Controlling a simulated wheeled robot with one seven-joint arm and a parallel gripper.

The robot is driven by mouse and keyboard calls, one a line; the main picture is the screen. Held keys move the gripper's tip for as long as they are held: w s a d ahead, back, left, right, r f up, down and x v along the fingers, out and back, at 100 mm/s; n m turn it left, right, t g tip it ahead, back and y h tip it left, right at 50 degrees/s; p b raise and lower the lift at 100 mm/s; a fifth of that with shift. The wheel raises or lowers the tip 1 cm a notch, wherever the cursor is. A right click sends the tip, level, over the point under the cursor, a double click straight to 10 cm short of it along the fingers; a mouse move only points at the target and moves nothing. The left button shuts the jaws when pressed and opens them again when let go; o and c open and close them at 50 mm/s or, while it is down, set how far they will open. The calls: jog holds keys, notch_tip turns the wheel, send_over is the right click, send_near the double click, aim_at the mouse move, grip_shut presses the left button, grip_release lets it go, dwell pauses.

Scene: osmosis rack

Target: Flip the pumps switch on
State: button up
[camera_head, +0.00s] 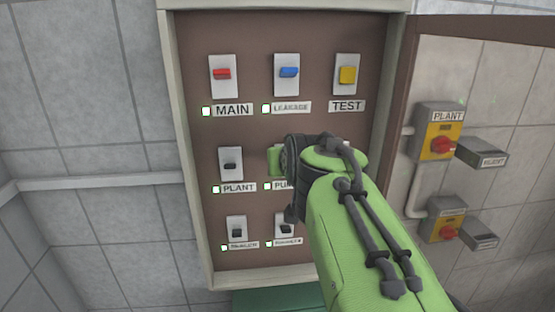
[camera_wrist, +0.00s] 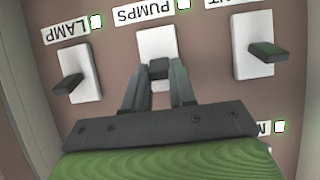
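The pumps switch (camera_wrist: 158,69) is a dark lever on a white plate, with a "PUMPS" label (camera_wrist: 152,11) that appears upside down in the wrist view. My gripper (camera_wrist: 158,73) has one finger on each side of the lever, and the lever fills the gap between the fingertips. In the head view, my green wrist hides the pumps switch and most of its label (camera_head: 276,186). A small white square with a green edge (camera_wrist: 184,4) sits beside the label.
The brown panel (camera_head: 255,130) also holds the red main switch (camera_head: 222,74), blue leakage switch (camera_head: 289,72), yellow test button (camera_head: 348,75) and plant switch (camera_head: 230,165). Two small switches sit below.

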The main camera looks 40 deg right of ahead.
jog(key=o, duration=0.5)
jog(key=shift+c, duration=0.2)
jog(key=b+v, duration=0.1)
jog(key=v, duration=1.4)
jog(key=shift+s+a+r, duration=0.2)
jog(key=shift+s, duration=0.1)
jog(key=s+a+f+n+g+y+b, duration=0.1)
jog(key=a+f, duration=0.4)
jog(key=f, duration=0.5)
jog(key=s+a+f+n+g+y+b, duration=0.2)
jog(key=a+f, duration=0.3)
jog(key=f, duration=0.6)
jog(key=s+a+f+n+g+y+b, duration=0.1)
jog(key=a+f+n+y+b, duration=0.2)
jog(key=f, duration=0.7)
jog(key=a+y, duration=0.1)
jog(key=a, duration=0.1)
jog(key=shift+s+a+f+n+g+b, duration=0.3)
jog(key=shift+s+f+n+b, duration=0.05)
jog(key=shift+n, duration=0.05)
